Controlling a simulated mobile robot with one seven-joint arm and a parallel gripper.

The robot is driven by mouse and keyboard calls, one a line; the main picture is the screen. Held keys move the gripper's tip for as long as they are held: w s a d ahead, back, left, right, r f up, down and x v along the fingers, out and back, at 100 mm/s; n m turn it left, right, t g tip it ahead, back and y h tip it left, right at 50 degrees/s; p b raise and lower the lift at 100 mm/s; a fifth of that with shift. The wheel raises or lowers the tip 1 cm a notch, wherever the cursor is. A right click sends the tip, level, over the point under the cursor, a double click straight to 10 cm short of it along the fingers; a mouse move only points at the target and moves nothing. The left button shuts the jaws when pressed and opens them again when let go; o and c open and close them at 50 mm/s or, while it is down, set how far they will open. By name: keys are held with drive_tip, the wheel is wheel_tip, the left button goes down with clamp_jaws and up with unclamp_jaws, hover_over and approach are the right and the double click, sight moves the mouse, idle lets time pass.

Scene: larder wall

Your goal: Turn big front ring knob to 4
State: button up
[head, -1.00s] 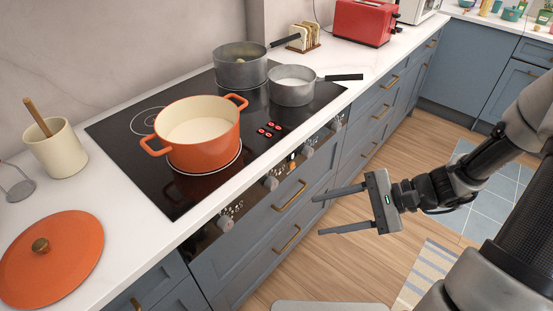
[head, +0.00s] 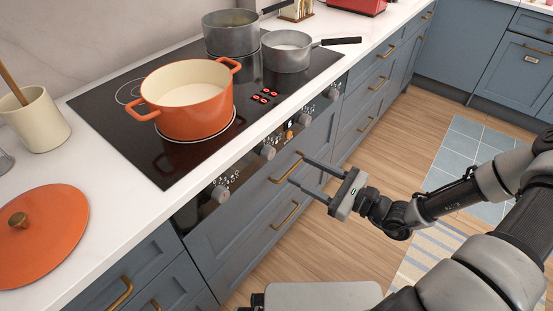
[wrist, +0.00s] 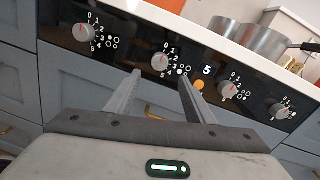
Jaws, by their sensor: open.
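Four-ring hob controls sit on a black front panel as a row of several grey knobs. In the head view, they run from the near knob (head: 219,194) past the second knob (head: 267,152) and third knob (head: 304,119) to the far knob (head: 333,93). The wrist view shows the leftmost knob (wrist: 84,32), second knob (wrist: 158,62), third knob (wrist: 229,89) and rightmost knob (wrist: 279,111), with 0 to 5 scales. My gripper (head: 298,170) is open, empty and apart from the panel, facing the second knob (wrist: 158,62).
An orange pot (head: 193,118) stands on the black hob, with two grey pans (head: 231,36) (head: 287,52) behind. Red displays (head: 264,96) glow on the hob. An orange light (wrist: 199,85) sits between knobs. Drawer handles (head: 285,168) project below the panel.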

sight(272, 155)
drive_tip(key=b+x, duration=0.1)
drive_tip(key=x, duration=0.8)
drive_tip(key=shift+w+a, duration=0.1)
drive_tip(key=shift+a, duration=0.1)
drive_tip(key=c, duration=1.1)
drive_tip(key=shift+o, duration=0.2)
